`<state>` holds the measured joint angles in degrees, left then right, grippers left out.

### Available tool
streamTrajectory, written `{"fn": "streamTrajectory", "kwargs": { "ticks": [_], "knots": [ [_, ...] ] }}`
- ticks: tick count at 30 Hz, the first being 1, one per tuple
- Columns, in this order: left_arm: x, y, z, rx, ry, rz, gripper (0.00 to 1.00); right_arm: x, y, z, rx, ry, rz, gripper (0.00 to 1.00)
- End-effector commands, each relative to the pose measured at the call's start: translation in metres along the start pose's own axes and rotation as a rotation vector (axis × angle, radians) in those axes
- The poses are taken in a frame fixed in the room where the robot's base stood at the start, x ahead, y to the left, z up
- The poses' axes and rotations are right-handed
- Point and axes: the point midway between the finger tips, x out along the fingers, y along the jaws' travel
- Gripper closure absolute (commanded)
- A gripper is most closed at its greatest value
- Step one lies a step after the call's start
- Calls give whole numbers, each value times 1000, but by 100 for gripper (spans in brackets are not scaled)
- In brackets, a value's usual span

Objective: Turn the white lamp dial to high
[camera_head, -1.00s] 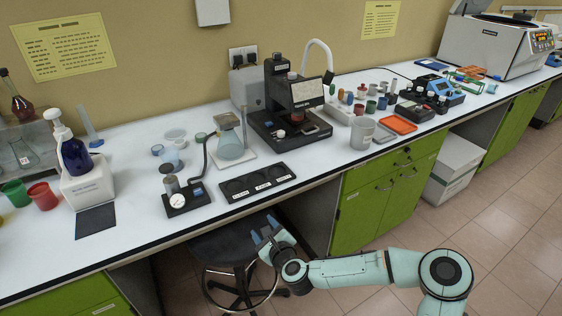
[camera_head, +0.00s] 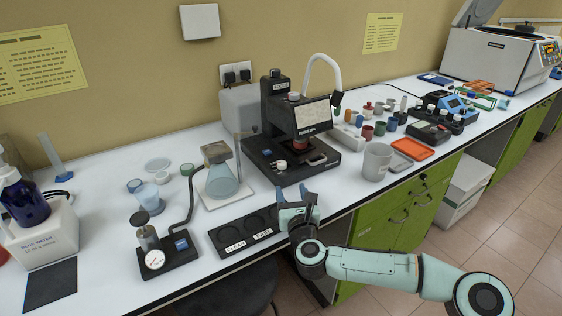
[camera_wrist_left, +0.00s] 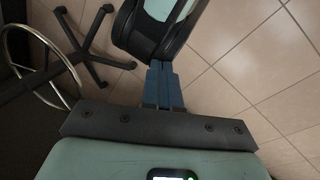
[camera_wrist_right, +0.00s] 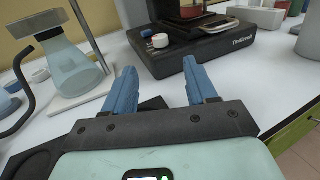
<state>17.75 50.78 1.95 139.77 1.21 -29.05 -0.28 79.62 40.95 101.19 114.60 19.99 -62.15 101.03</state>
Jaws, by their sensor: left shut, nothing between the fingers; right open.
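The black microscope-like instrument (camera_head: 262,160) stands on the bench against the wall. My left gripper (camera_wrist_left: 163,85) is shut and empty, low over the floor, out of the head view.
A flask (camera_head: 221,181) on a white plate stands left of the instrument. A black CLEAN/FAIR tray (camera_head: 243,232) lies left of my right gripper. A grey beaker (camera_head: 376,162) and orange tray (camera_head: 412,149) stand to the right. A white gooseneck lamp (camera_head: 322,62) rises behind.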

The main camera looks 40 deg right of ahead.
Motion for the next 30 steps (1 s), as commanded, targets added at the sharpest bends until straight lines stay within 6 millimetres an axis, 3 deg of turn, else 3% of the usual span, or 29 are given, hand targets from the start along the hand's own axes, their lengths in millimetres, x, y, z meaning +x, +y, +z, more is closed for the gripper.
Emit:
{"fn": "streamTrajectory", "kwargs": {
  "ticks": [5, 18, 24, 30],
  "knots": [
    [7, -3, -8, -3, 21, -2, 100, 22, 0, -1, 0, -1, -2, 43],
    [18, -8, -28, -7, 78, -5, 100, 100, 1, 0, 4, -1, -1, 43],
    [18, -8, -29, -7, 82, -5, 100, 122, 1, 0, 2, 0, 0, 43],
    [18, -8, -30, -7, 83, -5, 100, 131, 0, 0, 0, 0, 1, 43]
  ]
}}
